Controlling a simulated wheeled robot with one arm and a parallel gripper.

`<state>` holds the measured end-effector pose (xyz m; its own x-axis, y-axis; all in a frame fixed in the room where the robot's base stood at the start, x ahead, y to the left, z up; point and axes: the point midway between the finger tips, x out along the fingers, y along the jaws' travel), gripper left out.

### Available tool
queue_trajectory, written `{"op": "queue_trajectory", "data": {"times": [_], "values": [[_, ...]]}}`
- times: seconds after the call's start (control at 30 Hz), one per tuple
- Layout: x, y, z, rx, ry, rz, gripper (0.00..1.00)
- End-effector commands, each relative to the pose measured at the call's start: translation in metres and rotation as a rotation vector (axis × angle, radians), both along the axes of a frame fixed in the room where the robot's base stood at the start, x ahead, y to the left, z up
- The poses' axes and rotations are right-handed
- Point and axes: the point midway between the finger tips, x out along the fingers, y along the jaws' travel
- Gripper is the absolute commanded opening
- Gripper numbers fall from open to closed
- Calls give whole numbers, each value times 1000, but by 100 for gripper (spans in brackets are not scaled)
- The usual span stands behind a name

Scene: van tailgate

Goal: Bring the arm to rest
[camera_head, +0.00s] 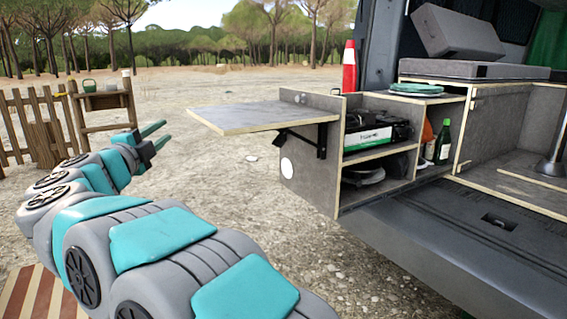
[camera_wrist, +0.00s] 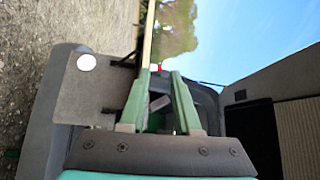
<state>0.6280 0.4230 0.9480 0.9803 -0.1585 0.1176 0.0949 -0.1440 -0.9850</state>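My arm reaches from the bottom of the head view up to the left, in front of the van's kitchen unit. My gripper (camera_head: 161,134) is in the air left of the fold-out shelf (camera_head: 250,118) and apart from it. Its two green fingers stand apart with nothing held between them. In the wrist view my gripper (camera_wrist: 160,74) also shows a gap between the fingers, with only background behind it. The wrist view is turned on its side.
The grey kitchen unit (camera_head: 312,158) holds a stove box (camera_head: 368,137) and a green bottle (camera_head: 443,142). A red and white cone-like object (camera_head: 349,68) stands behind it. A wooden fence (camera_head: 35,125) and small stand (camera_head: 104,103) are at left. Open gravel lies between.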

Motion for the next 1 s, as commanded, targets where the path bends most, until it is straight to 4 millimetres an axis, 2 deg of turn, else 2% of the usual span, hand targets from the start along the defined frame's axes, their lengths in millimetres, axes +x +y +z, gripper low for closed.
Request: {"op": "queue_trajectory", "data": {"times": [0.23,0.43,0.6,0.77,0.87,1.0], "values": [[14,-3,21,-80,-30,122,31],[22,-7,32,-194,-40,265,31],[16,-19,26,-374,-17,448,31],[-9,-44,-17,-596,78,640,31],[-32,-71,-57,-729,176,748,31],[-77,-122,-126,-899,361,883,31]]}}
